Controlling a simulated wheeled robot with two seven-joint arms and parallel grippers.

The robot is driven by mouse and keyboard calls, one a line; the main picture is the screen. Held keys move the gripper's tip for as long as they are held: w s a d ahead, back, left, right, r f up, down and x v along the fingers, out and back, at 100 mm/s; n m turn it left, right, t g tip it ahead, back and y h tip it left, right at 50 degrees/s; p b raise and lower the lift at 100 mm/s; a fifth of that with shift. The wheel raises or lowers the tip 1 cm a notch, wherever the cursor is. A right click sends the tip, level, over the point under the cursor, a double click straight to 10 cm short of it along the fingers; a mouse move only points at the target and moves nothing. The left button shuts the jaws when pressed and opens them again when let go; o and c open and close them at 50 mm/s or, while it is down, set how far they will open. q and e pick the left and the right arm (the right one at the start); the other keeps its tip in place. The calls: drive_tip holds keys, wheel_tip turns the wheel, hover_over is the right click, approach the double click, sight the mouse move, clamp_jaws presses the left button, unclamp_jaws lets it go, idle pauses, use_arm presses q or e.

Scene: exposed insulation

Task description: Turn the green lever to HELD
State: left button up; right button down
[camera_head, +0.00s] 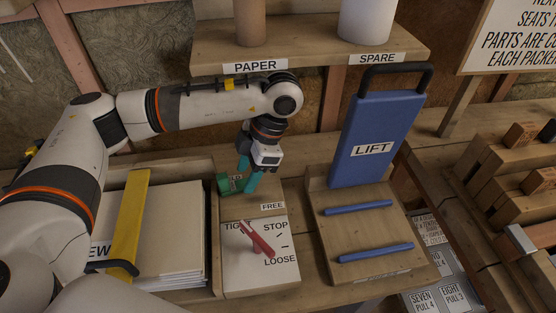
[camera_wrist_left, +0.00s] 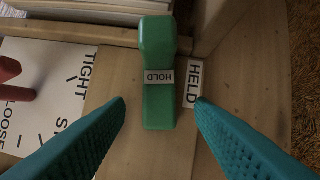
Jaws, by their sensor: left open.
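The green lever (camera_head: 223,185) with a HOLD label stands on a wooden board left of centre in the head view, partly hidden by my left gripper. In the left wrist view the lever (camera_wrist_left: 158,45) lies between the lines of my two teal fingers, with gaps on both sides. The HELD label (camera_wrist_left: 193,80) is just right of the lever there, its lower end close to the right fingertip. The FREE label (camera_head: 272,206) is nearer the front of the board. My left gripper (camera_head: 247,180) is open at the lever and holds nothing. My right gripper is not in view.
A red knob (camera_head: 258,240) sits on a TIGHT, STOP, LOOSE dial plate in front of the lever. A blue LIFT panel (camera_head: 375,125) rises to the right. A yellow bar (camera_head: 130,225) and stacked sheets are left. The PAPER shelf (camera_head: 300,52) is above.

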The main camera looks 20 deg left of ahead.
use_arm(q)
drive_tip(key=w+d, duration=0.3)
drive_tip(key=d, duration=0.1)
drive_tip(key=w+d+b, duration=0.1)
drive_tip(key=w+d, duration=0.2)
drive_tip(key=shift+w+d, duration=0.35)
